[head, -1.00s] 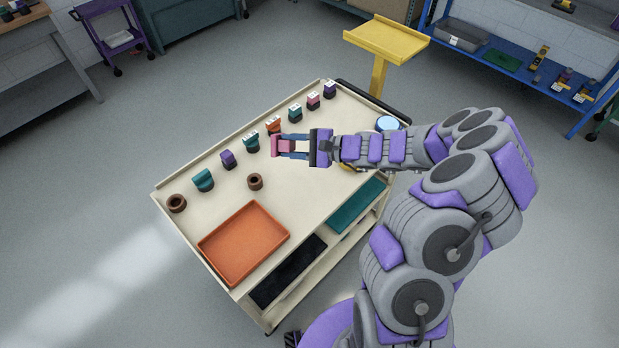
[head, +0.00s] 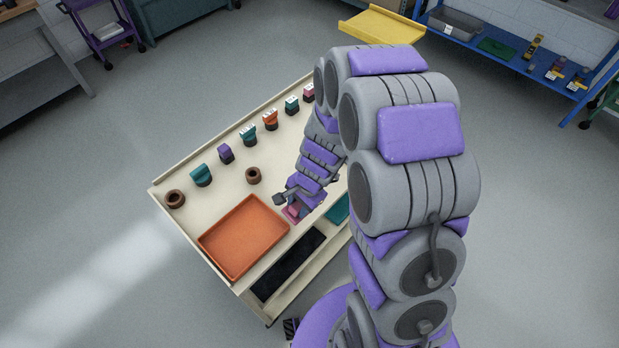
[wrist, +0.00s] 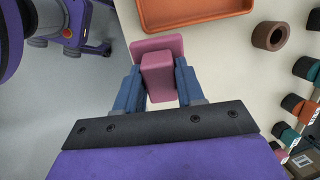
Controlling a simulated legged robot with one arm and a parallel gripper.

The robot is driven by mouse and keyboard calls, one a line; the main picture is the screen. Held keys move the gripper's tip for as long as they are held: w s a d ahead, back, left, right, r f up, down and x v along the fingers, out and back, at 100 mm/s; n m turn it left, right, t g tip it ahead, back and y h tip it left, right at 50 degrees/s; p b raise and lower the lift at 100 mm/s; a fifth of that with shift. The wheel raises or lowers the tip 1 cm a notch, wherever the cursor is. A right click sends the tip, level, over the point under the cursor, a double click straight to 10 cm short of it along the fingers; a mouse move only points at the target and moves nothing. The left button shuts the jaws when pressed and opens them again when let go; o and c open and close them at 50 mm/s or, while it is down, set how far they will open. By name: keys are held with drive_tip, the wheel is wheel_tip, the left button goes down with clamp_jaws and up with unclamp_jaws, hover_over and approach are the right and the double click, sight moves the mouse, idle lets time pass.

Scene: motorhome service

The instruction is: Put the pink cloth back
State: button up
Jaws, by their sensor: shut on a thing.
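In the head view the cloth (head: 291,214) shows just right of the orange tray (head: 243,237), low over the cart's front part. I cannot tell if it touches the cart top (head: 230,198). Another pink-topped piece (head: 308,91) stands in the row along the cart's back edge, partly close to my arm.
The back row also holds orange (head: 270,120), purple (head: 226,153) and several teal pieces. A black mat (head: 287,264) lies at the front edge. My arm hides the cart's right end.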

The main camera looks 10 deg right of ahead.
drive_tip(key=d+h, duration=0.3)
drive_tip(key=d, duration=0.4)
drive_tip(key=shift+g, duration=0.4)
drive_tip(key=w, duration=0.4)
drive_tip(key=w+f+b, duration=0.1)
drive_tip(key=w, duration=0.4)
drive_tip(key=w+f, duration=0.1)
drive_tip(key=w, duration=0.4)
drive_tip(key=shift+w+a, duration=0.15)
drive_tip(key=shift+a, duration=0.1)
wheel_tip(320, 180, down, 4)
drive_tip(key=shift+r+b, duration=0.1)
drive_tip(key=shift+b, duration=0.45)
drive_tip(key=shift+c, duration=0.4)
drive_tip(key=o, duration=1)
drive_tip(key=shift+r, duration=0.1)
